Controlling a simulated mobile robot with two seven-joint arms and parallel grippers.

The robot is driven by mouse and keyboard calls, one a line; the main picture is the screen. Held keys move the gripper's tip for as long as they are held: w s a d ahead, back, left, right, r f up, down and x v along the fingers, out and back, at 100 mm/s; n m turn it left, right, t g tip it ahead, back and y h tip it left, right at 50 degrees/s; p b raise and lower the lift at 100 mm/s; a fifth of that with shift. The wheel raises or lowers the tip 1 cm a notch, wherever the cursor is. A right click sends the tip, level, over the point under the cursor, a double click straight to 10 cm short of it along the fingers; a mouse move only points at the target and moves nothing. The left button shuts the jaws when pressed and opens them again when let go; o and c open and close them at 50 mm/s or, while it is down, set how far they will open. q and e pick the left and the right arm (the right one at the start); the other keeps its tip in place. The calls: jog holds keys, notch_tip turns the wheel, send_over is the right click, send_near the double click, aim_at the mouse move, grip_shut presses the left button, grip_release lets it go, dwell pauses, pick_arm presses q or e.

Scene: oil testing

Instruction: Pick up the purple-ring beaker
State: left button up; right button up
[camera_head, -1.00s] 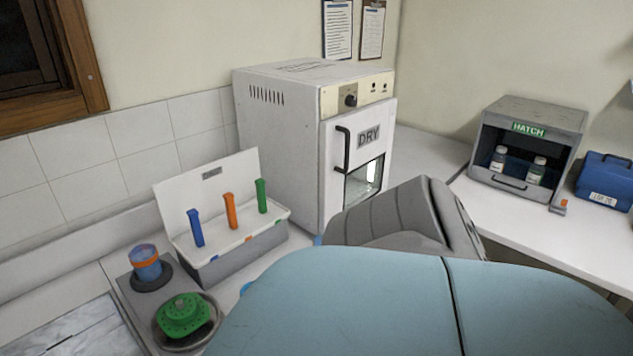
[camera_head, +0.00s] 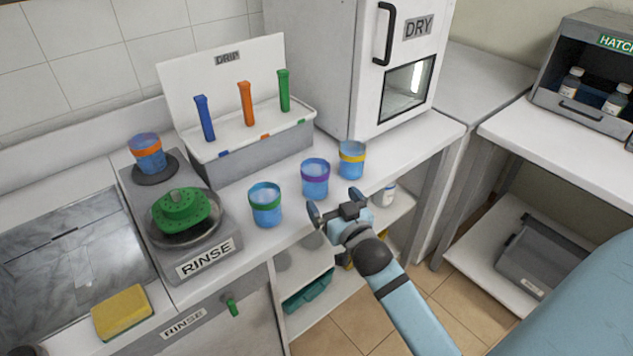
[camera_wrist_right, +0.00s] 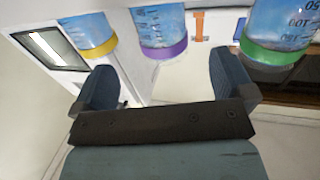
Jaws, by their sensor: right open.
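The purple-ring beaker (camera_head: 315,180) is a clear blue cup with a purple band, standing upright on the white counter between the green-ring beaker (camera_head: 266,206) and the yellow-ring beaker (camera_head: 352,161). My right gripper (camera_head: 333,212) is open and empty, just in front of the purple-ring beaker and apart from it. In the right wrist view the purple-ring beaker (camera_wrist_right: 163,32) appears beyond the gap between the open fingers (camera_wrist_right: 160,92). The yellow-ring beaker (camera_wrist_right: 90,36) and green-ring beaker (camera_wrist_right: 277,40) flank it there. My left gripper is not in view.
A drip box (camera_head: 250,152) with coloured sticks stands behind the beakers. The rinse station (camera_head: 228,246) with an orange-ring beaker (camera_head: 147,153) is at left. The dry oven (camera_head: 330,70) is behind right. Open shelves lie below the counter edge.

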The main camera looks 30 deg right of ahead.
aim_at(321, 186)
jog(key=w, duration=0.3)
jog(key=shift+d, duration=0.15)
jog(key=w, duration=0.3)
jog(key=w+d, duration=0.1)
jog(key=w, duration=0.1)
jog(key=shift+w+f, duration=0.15)
jog(key=shift+f, duration=0.1)
jog(key=c, duration=1.1)
jog(key=shift+r, duration=0.15)
